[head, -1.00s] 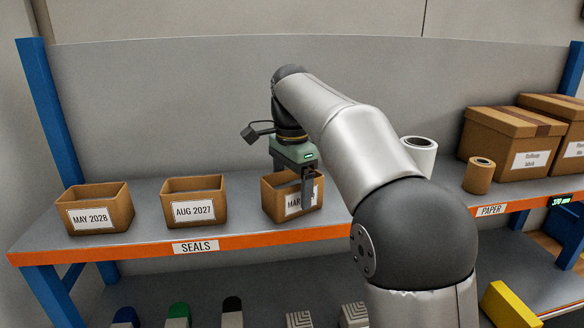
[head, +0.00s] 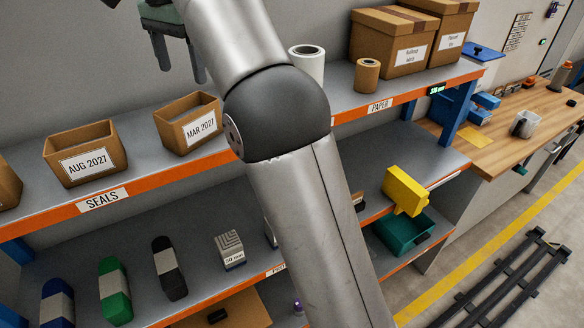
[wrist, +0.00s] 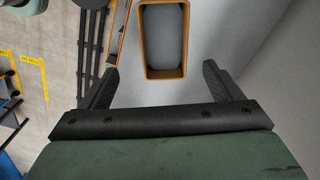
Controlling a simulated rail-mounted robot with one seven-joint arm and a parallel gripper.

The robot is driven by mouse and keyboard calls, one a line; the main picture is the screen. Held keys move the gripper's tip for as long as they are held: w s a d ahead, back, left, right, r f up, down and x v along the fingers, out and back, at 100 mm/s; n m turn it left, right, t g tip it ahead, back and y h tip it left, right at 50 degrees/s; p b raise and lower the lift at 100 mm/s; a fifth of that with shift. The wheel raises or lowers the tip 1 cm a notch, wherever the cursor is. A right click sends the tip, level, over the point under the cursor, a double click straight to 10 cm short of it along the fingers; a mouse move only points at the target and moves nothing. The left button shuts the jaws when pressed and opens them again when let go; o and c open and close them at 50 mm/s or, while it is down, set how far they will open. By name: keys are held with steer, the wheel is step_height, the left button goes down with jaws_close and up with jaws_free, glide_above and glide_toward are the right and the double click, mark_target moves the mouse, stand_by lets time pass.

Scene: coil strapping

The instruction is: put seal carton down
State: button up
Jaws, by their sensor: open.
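The open-topped brown seal carton labelled MAR 2027 (head: 181,137) stands upright on the upper shelf, above the orange edge, to the right of the AUG 2027 carton (head: 85,163). My gripper (head: 182,80) is open and empty, raised above the MAR 2027 carton and apart from it. In the wrist view my gripper's fingers (wrist: 161,70) are spread wide. A carton (wrist: 144,42) shows beyond the fingertips, and its inside looks grey and empty. Part of another carton (head: 8,186) is cut off at the left edge.
The SEALS shelf (head: 142,184) has free room between the cartons. A white roll (head: 306,66), a brown roll (head: 367,76) and closed boxes (head: 392,44) stand to the right. My arm crosses in front of the shelf. Strapping items and a green bin (head: 403,236) are on the lower shelf.

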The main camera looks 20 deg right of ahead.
steer(key=s+d+f+n, duration=0.5)
steer(key=s+d+f, duration=0.2)
steer(key=s+f, duration=0.6)
steer(key=s+d+f+n+t, duration=0.1)
steer(key=s+d+f+n, duration=0.4)
steer(key=s+f, duration=0.8)
steer(key=s+d, duration=0.3)
steer(key=shift+f+n, duration=0.3)
steer(key=shift+d, duration=0.15)
